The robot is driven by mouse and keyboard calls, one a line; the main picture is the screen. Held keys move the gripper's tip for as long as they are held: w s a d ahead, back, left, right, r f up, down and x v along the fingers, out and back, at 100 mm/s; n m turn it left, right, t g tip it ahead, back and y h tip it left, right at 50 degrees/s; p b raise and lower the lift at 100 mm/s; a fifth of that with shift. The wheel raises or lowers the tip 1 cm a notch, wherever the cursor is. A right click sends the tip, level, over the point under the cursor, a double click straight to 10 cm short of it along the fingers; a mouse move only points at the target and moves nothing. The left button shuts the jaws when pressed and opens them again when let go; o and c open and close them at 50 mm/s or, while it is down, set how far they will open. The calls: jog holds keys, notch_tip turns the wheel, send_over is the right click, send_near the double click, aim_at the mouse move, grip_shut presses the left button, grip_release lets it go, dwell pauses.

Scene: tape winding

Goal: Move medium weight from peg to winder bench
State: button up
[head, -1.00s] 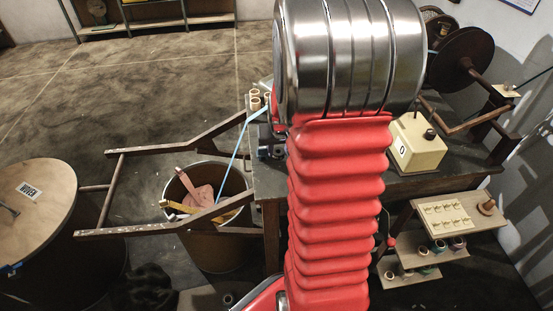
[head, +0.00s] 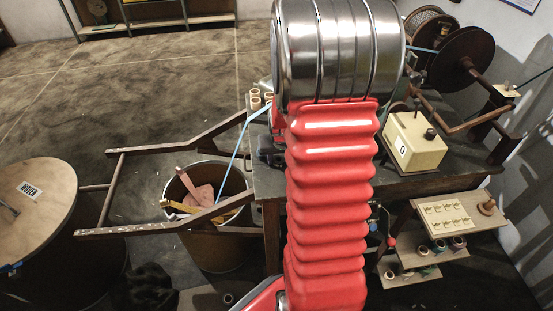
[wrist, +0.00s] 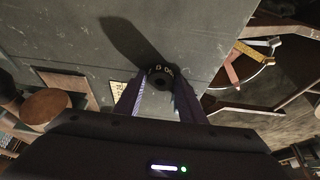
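In the wrist view, the two fingers of my gripper (wrist: 159,98) are closed around a small dark round weight (wrist: 162,70) with pale markings on its rim and a dark centre. Its shadow lies on the grey top of the winder bench (wrist: 210,35). I cannot tell whether the weight touches the bench. In the head view, my red and silver arm covers the middle of the bench (head: 268,185), and the gripper and weight are hidden behind it. I cannot make out for sure which peg the weight belongs to.
A cream box marked 0 (head: 415,143) and a winder with reels (head: 466,55) stand on the bench right of my arm. A bin (head: 215,240) and wooden frame (head: 112,190) stand left. A small stepped shelf (head: 470,213) stands at the right front.

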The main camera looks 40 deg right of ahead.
jog(key=shift+o, duration=1.4)
jog(key=shift+r, duration=0.15)
jog(key=v, duration=1.2)
